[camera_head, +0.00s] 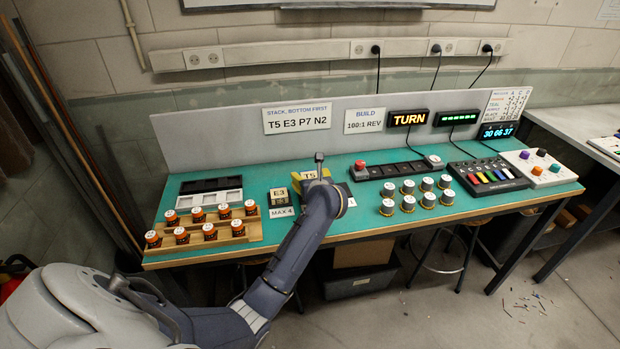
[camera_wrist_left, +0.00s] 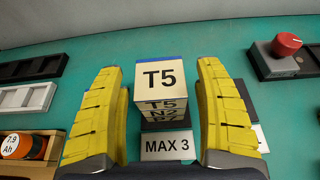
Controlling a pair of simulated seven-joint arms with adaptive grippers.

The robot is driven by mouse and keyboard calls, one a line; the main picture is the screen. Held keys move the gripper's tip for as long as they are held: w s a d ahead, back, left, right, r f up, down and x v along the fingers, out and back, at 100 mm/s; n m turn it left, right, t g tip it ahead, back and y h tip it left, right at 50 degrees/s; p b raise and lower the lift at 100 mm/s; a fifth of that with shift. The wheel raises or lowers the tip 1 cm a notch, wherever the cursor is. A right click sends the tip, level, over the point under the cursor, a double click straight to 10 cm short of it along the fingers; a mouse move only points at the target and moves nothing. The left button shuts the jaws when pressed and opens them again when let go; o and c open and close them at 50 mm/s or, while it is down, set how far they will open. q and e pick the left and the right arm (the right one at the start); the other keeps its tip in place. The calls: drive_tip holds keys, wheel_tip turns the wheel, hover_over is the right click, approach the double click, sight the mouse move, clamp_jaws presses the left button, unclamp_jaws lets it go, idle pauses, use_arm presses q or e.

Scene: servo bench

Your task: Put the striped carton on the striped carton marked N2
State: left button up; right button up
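A stack of cartons stands between the open yellow fingers of my left gripper (camera_wrist_left: 160,68). Its top carton, marked T5 (camera_wrist_left: 160,76), has a pale top and shows a gap to the finger on each side. Under it is the carton marked N2 (camera_wrist_left: 162,114); a lower one, its mark hard to read, is partly hidden. In the head view my left gripper (camera_head: 313,178) is over this stack, and the T5 top (camera_head: 309,175) shows between its fingers. Stripes are hard to make out. My right gripper is not in view.
A MAX 3 card (camera_wrist_left: 167,146) lies before the stack. Left of it, a carton marked E3 (camera_head: 279,194) stands behind a MAX 4 card (camera_head: 282,212). A sign (camera_head: 297,118) reads T5 E3 P7 N2. A red-button box (camera_head: 361,173) is to the right.

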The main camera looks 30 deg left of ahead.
use_arm(q)
drive_tip(key=shift+r, duration=0.2)
drive_tip(key=v, duration=1.2)
drive_tip(key=shift+s, duration=0.1)
